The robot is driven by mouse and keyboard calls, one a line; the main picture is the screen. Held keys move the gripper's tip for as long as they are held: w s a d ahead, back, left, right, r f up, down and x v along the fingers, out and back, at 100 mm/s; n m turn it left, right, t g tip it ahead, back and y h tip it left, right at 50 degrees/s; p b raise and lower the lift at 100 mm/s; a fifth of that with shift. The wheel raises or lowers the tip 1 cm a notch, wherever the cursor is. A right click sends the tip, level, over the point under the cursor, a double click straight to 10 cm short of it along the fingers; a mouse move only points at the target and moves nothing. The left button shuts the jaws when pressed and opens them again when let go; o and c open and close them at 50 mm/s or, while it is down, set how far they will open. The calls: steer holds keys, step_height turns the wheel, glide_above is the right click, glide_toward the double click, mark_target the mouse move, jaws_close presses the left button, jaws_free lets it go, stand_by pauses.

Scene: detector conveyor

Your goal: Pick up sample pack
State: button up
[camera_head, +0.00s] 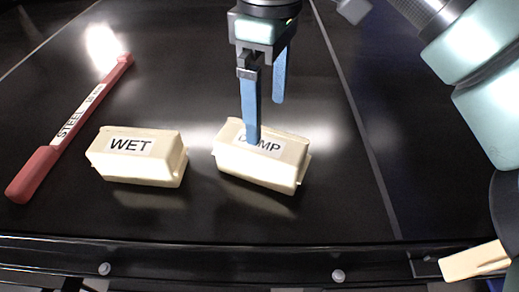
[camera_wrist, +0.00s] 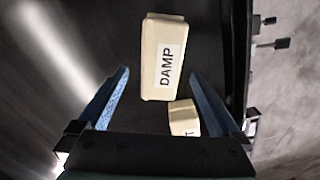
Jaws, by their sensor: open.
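A cream pack labelled DAMP (camera_head: 270,165) sits on the black conveyor, right of a similar cream pack labelled WET (camera_head: 135,158). My gripper (camera_head: 266,121) is open above the DAMP pack; its blue finger covers part of that label in the head view. In the wrist view, the DAMP pack (camera_wrist: 163,60) shows ahead of and between the two blue fingers of my gripper (camera_wrist: 157,75), with nothing held. The WET pack (camera_wrist: 184,117) shows partly below it, its label mostly cut off from view.
A red rod labelled STEEL (camera_head: 70,128) lies on the conveyor at the left. The conveyor's front rail (camera_head: 220,259) runs along the bottom, with a cream piece (camera_head: 474,262) at its right end. The dark belt (camera_head: 170,70) behind the packs is clear.

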mark_target(261, 144)
step_height(261, 144, down, 2)
steer(key=shift+f, duration=0.1)
steer(key=shift+a+f+p, duration=0.25)
steer(key=shift+f+p, duration=0.25)
steer(key=shift+f, duration=0.9)
steer(key=shift+a+f+p, duration=0.2)
steer(key=shift+f+p, duration=0.25)
steer(key=shift+f, duration=0.95)
jaws_close()
